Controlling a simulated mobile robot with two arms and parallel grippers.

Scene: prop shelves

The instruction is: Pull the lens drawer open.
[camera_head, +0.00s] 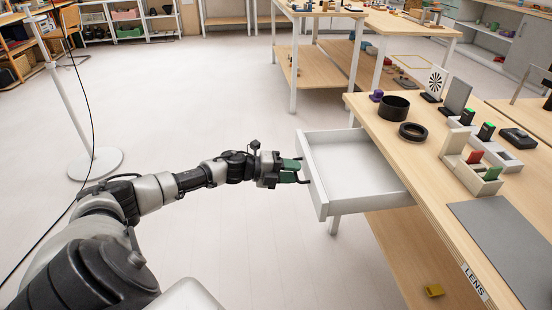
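The white drawer (350,165) is pulled well out from under the wooden table, and its visible inside is empty. A small LENS label (475,282) is on the table's front edge, to the right of the drawer. My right gripper is not in view.
The wooden tabletop (425,170) holds black rings (413,131), a purple piece (376,96), white holders (470,173) and a grey mat (508,240). A white stand (95,164) is at left. The floor before the drawer is clear.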

